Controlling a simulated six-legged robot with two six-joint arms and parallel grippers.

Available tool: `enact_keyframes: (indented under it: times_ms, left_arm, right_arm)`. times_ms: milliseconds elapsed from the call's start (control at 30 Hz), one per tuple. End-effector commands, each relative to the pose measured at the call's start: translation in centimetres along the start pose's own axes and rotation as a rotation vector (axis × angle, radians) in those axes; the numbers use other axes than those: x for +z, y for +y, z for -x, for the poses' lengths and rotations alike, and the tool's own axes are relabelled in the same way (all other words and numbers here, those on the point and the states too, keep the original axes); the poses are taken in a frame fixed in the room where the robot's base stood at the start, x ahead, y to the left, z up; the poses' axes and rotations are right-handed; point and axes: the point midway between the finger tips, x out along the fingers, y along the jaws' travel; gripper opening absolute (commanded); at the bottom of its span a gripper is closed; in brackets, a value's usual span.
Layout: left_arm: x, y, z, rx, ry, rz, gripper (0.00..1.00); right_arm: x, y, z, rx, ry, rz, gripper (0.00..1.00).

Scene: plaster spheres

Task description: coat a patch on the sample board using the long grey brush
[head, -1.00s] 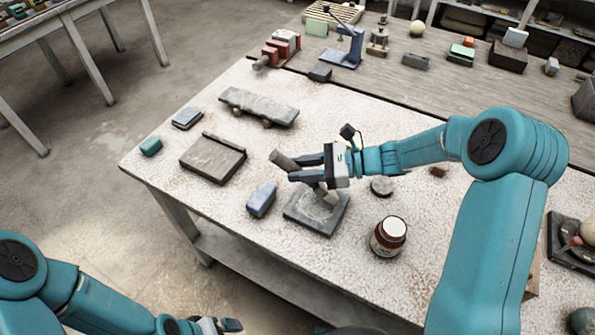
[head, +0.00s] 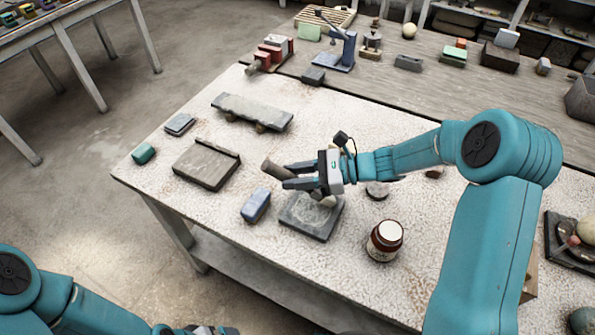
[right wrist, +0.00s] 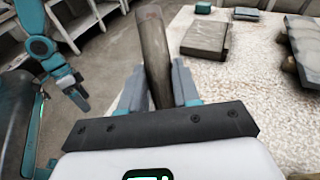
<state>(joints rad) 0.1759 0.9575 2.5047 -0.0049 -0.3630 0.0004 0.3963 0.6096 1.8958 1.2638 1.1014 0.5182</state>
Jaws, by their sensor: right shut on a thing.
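My right gripper (head: 300,178) is shut on the long grey brush (head: 272,169), a thick grey-brown stick held at a slant. The brush's upper end points to the left in the head view, and its lower end is low over the grey sample board (head: 318,229). Whether it touches the board I cannot tell. The board is a dark square slab with a paler area on its top. In the right wrist view the brush (right wrist: 153,60) stands between the two fingers. My left gripper (right wrist: 79,97) hangs off to the left, clear of the table; its jaw state is unclear.
A brown jar with a white lid (head: 385,240) stands right of the board. A blue-grey block (head: 256,205) lies just left of it. A grey slab with a raised edge (head: 206,165) and a long plank (head: 252,113) lie further left. The table's front edge is near.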

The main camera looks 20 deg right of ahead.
Motion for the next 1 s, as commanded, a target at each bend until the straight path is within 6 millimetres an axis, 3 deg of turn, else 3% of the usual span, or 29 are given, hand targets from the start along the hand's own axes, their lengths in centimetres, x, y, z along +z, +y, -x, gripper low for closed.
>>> enact_keyframes:
  times_ms: [467,1000]
  left_arm:
    - [0.0,-0.3,-0.8,0.000,0.000,0.000,1.00]
    - [0.0,-0.5,-1.2,0.000,0.000,0.000,1.00]
  right_arm:
    - [-0.1,2.6,-1.3,0.009,-0.002,-0.014,0.00]
    - [-0.8,2.5,-1.4,0.007,0.003,-0.017,0.00]
